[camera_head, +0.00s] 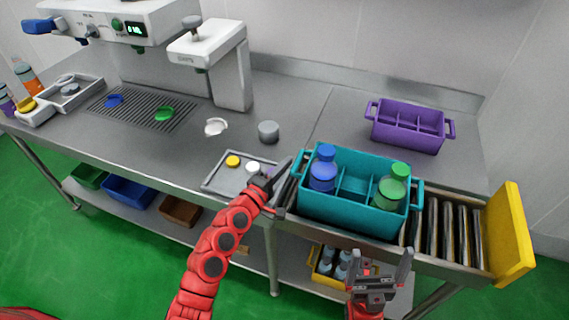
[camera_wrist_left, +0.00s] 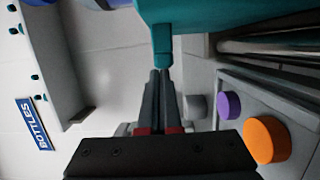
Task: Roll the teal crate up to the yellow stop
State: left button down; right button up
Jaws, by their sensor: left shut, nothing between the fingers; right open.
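The teal crate (camera_head: 345,212) stands on the roller conveyor (camera_head: 446,228), with a gap of bare rollers between it and the yellow stop (camera_head: 510,235) at the right end. It holds a blue-capped bottle (camera_head: 323,170) at left and a green-capped bottle (camera_head: 392,187) at right. My left gripper (camera_head: 287,166) is shut and empty at the crate's left end. In the left wrist view its fingertips (camera_wrist_left: 160,72) are at the crate's teal handle (camera_wrist_left: 162,46); I cannot tell whether they touch. My right gripper (camera_head: 381,256) is open and empty, in front of the crate.
A tray (camera_head: 211,184) with small caps lies left of the crate. A purple crate (camera_head: 408,128) stands behind on the counter. A grey machine (camera_head: 228,75) stands back left. Below, a yellow bin (camera_head: 322,278) holds bottles. The rollers right of the crate are clear.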

pick_arm(q)
jog(key=s+d+p, duration=0.1)
jog(key=s+d, duration=0.2)
jog(key=d, duration=0.7)
jog(key=s+d+p, duration=0.2)
jog(key=s+d, duration=0.2)
jog(key=d, duration=0.7)
jog(key=shift+d, duration=0.15)
